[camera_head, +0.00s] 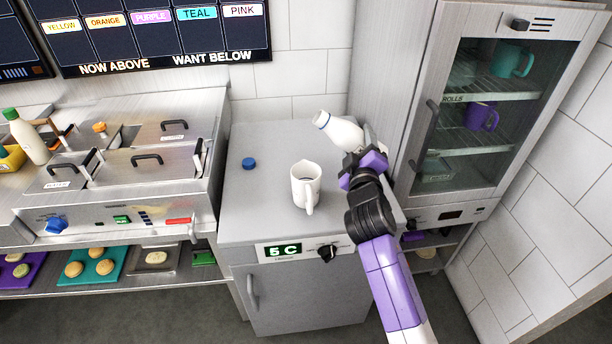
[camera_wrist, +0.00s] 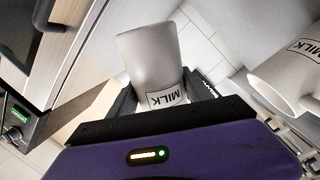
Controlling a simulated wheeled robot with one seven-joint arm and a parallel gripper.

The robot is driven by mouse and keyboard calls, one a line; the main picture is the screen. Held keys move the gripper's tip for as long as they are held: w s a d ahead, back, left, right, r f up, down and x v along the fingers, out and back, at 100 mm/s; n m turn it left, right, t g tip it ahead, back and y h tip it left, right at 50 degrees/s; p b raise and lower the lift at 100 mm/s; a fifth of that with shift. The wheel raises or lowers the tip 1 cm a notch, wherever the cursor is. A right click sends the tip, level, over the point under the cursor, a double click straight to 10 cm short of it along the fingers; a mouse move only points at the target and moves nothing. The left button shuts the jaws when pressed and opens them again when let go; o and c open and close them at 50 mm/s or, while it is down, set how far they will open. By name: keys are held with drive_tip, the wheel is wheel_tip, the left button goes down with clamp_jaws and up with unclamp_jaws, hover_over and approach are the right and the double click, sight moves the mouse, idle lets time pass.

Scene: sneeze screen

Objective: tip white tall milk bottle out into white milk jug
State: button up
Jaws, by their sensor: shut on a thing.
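The white tall milk bottle (camera_head: 342,131) is held tilted above the counter, its blue-rimmed neck pointing up and left. My gripper (camera_head: 365,155) is shut around its body. In the wrist view the bottle (camera_wrist: 152,58) sits between the fingers of my gripper (camera_wrist: 165,97), with a MILK label showing. The white milk jug (camera_head: 305,184) stands upright on the grey counter, left of and nearer than the bottle, its handle toward the front. The jug (camera_wrist: 285,82) also shows at the right of the wrist view, apart from the bottle. The jug's contents cannot be made out.
A blue cap (camera_head: 249,163) lies on the fridge counter (camera_head: 262,215), left of the jug. A glass-doored cabinet (camera_head: 490,110) stands close on the right. A steel unit with lidded wells (camera_head: 150,160) stands on the left. The counter's front left is clear.

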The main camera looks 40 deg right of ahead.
sight(339, 145)
drive_tip(key=shift+w+a+r+m, duration=0.1)
drive_tip(key=shift+r+m, duration=0.05)
drive_tip(key=shift+m, duration=0.25)
drive_tip(key=shift+w+a+m+b, duration=0.3)
drive_tip(key=shift+m+b, duration=0.2)
drive_tip(key=shift+b, duration=0.4)
drive_tip(key=shift+w+a+m+b, duration=0.15)
drive_tip(key=shift+m+b, duration=0.25)
drive_tip(key=shift+b, duration=0.1)
drive_tip(key=shift+w+a+r+m+b, duration=0.3)
drive_tip(key=shift+r+m, duration=0.1)
drive_tip(key=shift+m, duration=0.2)
drive_tip(key=shift+f, duration=0.1)
drive_tip(key=shift+w+a+f+m+b, duration=0.15)
drive_tip(key=shift+m+b, duration=0.15)
drive_tip(key=shift+b, duration=0.4)
drive_tip(key=shift+w+a+m+b, duration=0.5)
drive_tip(key=shift+m+b, duration=0.2)
drive_tip(key=shift+b, duration=0.4)
drive_tip(key=shift+w+a+r+m+b, duration=0.2)
drive_tip(key=shift+r+m+b, duration=0.1)
drive_tip(key=shift+m, duration=0.2)
